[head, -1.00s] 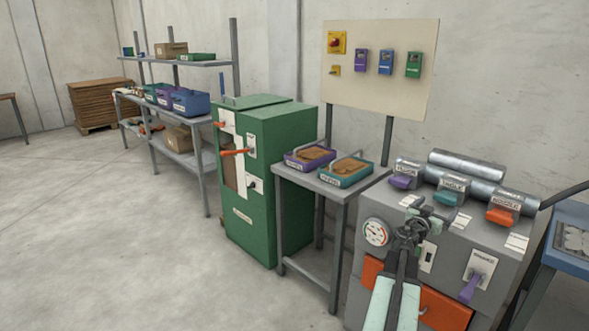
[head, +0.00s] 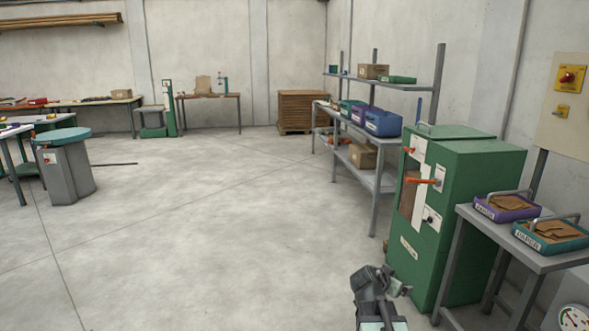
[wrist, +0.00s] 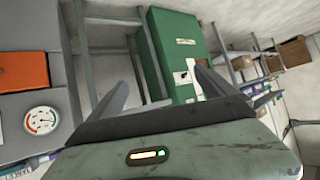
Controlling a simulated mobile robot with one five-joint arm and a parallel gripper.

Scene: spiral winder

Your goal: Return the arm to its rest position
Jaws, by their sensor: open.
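My gripper (head: 385,284) shows at the bottom of the head view, above the floor and in front of the green cabinet (head: 465,220). In the wrist view my gripper (wrist: 180,90) has its two fingers spread wide with nothing between them. The green cabinet also shows beyond the fingers in the wrist view (wrist: 175,45). My arm is folded low and close to my body, and most of it is below the head view.
A small grey table (head: 505,243) with a purple tray (head: 507,213) and a teal tray (head: 550,244) stands at right. Shelving (head: 372,175) stands behind the cabinet. A grey pedestal with a round teal top (head: 62,135) is at left. The middle floor (head: 220,230) is clear.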

